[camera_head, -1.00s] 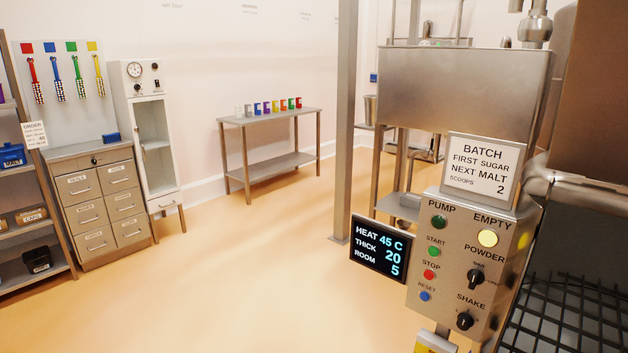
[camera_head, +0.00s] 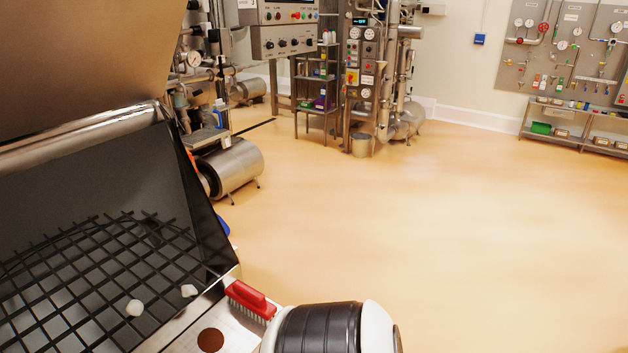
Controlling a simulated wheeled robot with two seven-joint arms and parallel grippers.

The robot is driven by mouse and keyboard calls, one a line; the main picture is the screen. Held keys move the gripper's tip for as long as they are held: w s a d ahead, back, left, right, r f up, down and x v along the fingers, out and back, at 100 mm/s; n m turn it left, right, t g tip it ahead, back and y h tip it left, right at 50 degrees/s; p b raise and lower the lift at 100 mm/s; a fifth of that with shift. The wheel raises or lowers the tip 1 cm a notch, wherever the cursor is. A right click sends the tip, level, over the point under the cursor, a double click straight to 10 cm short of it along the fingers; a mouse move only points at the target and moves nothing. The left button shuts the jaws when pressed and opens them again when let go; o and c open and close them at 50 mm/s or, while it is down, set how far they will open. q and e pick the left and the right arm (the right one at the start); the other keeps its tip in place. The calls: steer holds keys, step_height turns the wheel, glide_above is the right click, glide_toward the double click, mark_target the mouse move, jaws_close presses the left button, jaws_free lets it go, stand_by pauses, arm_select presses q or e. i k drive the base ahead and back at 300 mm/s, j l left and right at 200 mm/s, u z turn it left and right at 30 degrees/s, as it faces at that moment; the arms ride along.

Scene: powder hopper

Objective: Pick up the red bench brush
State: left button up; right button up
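The red bench brush (camera_head: 249,299) lies at the lower middle of the head view, on the metal ledge (camera_head: 238,328) at the right corner of the hopper. Its red handle is on top and its pale bristles point down. A rounded black and white part at the bottom edge, close to the right of the brush, looks like part of my arm. Neither of my grippers is in view.
The hopper's black grid (camera_head: 95,275) fills the lower left, with white lumps (camera_head: 134,307) on it. A brown disc (camera_head: 210,340) is on the ledge near the brush. A steel tank (camera_head: 232,165) stands beyond the hopper. The floor (camera_head: 430,220) to the right is clear.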

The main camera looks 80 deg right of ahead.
mark_target(242, 296)
steer(key=z, duration=2.15)
steer(key=j+z, duration=0.15)
steer(key=z, duration=0.35)
steer(key=k+j+z, duration=0.1)
steer(key=z, duration=0.4)
steer(key=k+j+z, duration=0.1)
steer(key=z, duration=0.4)
